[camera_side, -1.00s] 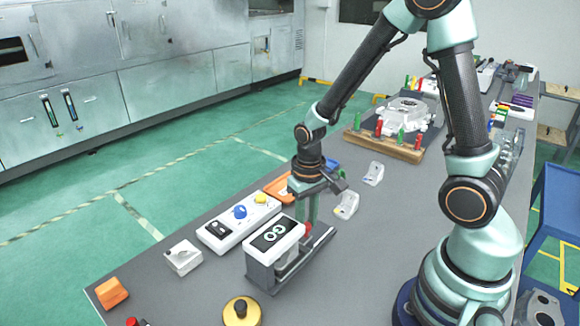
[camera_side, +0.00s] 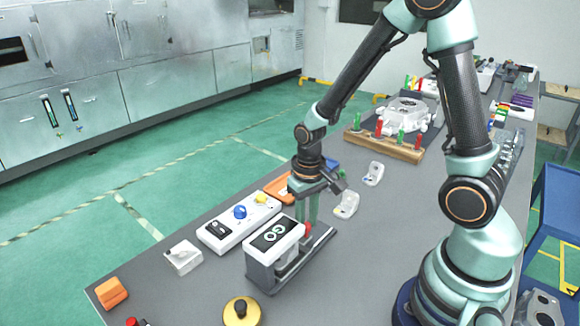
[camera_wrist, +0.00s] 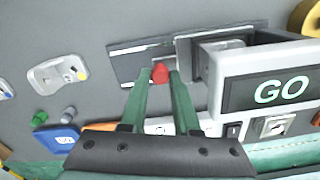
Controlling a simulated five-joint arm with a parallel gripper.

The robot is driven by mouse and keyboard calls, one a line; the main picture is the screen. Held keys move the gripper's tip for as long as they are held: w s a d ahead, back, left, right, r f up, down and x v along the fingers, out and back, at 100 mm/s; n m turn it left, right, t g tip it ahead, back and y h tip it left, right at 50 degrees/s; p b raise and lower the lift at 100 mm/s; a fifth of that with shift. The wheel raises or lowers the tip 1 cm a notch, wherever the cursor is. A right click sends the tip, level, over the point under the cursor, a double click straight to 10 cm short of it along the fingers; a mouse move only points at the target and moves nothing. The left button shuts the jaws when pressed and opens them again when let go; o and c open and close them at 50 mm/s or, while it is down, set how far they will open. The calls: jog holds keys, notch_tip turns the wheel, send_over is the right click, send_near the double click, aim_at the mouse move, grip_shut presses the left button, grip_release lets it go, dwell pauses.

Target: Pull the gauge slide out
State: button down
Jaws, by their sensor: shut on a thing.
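The gauge is a white and grey housing (camera_side: 274,241) with a dark GO panel. It stands on the grey table, and a grey rail (camera_side: 322,238) runs out from its side. In the wrist view the housing (camera_wrist: 218,95) is at the right and the rail (camera_wrist: 123,62) crosses the top middle. A red knob (camera_wrist: 160,73) sits over the rail, outside the housing. My gripper (camera_side: 309,226) points down there, its green fingers shut on the knob; in the wrist view the fingertips (camera_wrist: 159,74) lie on either side of it. The slide under the knob is partly hidden.
A white control box (camera_side: 238,222) with a blue knob stands left of the gauge. A white block (camera_side: 183,257), an orange block (camera_side: 112,292) and a yellow round piece (camera_side: 242,311) lie nearby. Small castings (camera_side: 347,204) lie behind my gripper. The table right of the rail is clear.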

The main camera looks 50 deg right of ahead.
jog(key=d, duration=1)
jog(key=shift+d+r, duration=0.1)
jog(key=shift+d, duration=0.25)
jog(key=c, duration=0.6)
grip_release()
jog(key=shift+c, duration=0.2)
jog(key=shift+a, duration=0.1)
notch_tip(320, 180, up, 12)
